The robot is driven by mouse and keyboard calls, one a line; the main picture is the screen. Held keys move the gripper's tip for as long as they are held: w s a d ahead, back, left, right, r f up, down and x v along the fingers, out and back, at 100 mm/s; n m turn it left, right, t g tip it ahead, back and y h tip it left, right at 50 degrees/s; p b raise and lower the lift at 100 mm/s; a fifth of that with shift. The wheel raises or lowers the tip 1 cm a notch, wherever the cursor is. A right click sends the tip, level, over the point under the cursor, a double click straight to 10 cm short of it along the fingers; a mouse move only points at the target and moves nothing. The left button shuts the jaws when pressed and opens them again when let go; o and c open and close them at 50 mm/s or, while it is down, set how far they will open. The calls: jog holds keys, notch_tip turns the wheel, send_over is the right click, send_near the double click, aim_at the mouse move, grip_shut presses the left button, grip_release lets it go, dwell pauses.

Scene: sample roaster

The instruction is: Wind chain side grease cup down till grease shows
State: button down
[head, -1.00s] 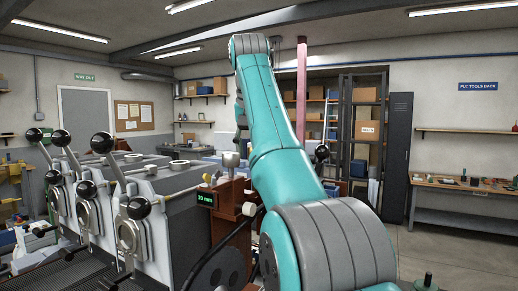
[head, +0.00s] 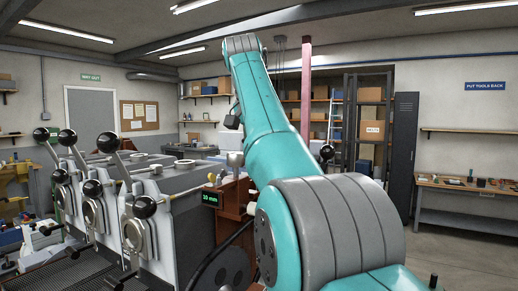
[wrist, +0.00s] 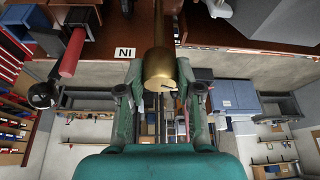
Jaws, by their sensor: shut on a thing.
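In the wrist view a brass grease cup (wrist: 160,72) with a rounded end sits between the two fingers of my gripper (wrist: 158,95). My gripper is shut on it, one finger on each side. The cup's stem runs up to a brown surface at the picture's top. I see no grease showing on it from here. In the head view my teal arm hides both the gripper and the cup.
The roaster (head: 160,205) with several black-knobbed levers stands at left in the head view. The wrist view shows a white label (wrist: 125,53) and a red-handled crank (wrist: 72,52). Floor at right is open.

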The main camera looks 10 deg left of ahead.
jog(key=shift+m, duration=0.6)
jog(key=shift+h, duration=0.3)
jog(key=c, duration=0.8)
grip_release()
jog(key=shift+o, duration=0.2)
